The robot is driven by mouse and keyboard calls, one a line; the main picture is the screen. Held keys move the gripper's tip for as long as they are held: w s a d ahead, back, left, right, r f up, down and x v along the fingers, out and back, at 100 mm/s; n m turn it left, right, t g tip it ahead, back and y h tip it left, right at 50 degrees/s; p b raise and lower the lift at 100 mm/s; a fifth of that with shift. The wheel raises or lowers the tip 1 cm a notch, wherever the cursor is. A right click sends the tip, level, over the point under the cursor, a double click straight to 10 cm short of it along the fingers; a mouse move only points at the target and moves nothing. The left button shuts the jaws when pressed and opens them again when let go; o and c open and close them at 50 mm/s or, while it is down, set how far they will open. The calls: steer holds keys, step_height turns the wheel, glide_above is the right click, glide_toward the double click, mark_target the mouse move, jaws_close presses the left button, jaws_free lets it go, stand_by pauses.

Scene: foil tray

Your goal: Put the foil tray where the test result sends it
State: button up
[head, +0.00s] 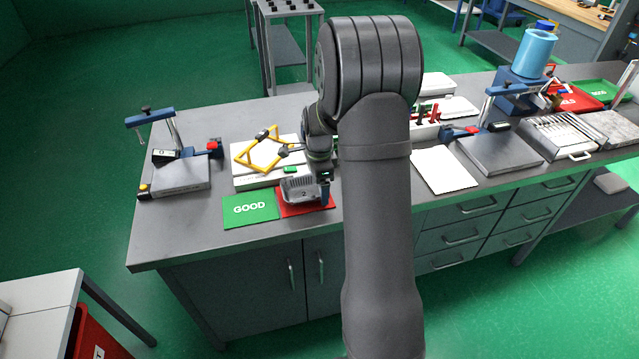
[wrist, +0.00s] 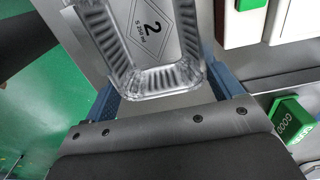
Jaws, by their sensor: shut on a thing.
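My gripper (wrist: 162,90) is shut on the silver foil tray (wrist: 151,80), whose wall lies between the two blue fingers in the wrist view. The tray has a diamond mark with a "2" on its floor and looks empty. In the head view the tray (head: 300,191) is over the red mat (head: 312,209), and my gripper (head: 324,188) is at its right side. I cannot tell whether the tray touches the mat. The green mat (head: 250,208) reading "GOOD" lies just left, bare.
A white tester (head: 255,178) with a yellow frame (head: 262,151) and a green patch (head: 291,169) stands behind the mats. A grey press stand (head: 180,178) is at left. My arm hides the bench's middle. The bench's front edge is close to the mats.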

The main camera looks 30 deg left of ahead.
steer(key=shift+f, duration=0.2)
steer(key=o, duration=0.8)
steer(key=shift+r, duration=0.1)
step_height(320, 180, up, 17)
stand_by(0.5)
step_height(320, 180, down, 17)
steer(key=shift+f, duration=0.15)
stand_by(0.5)
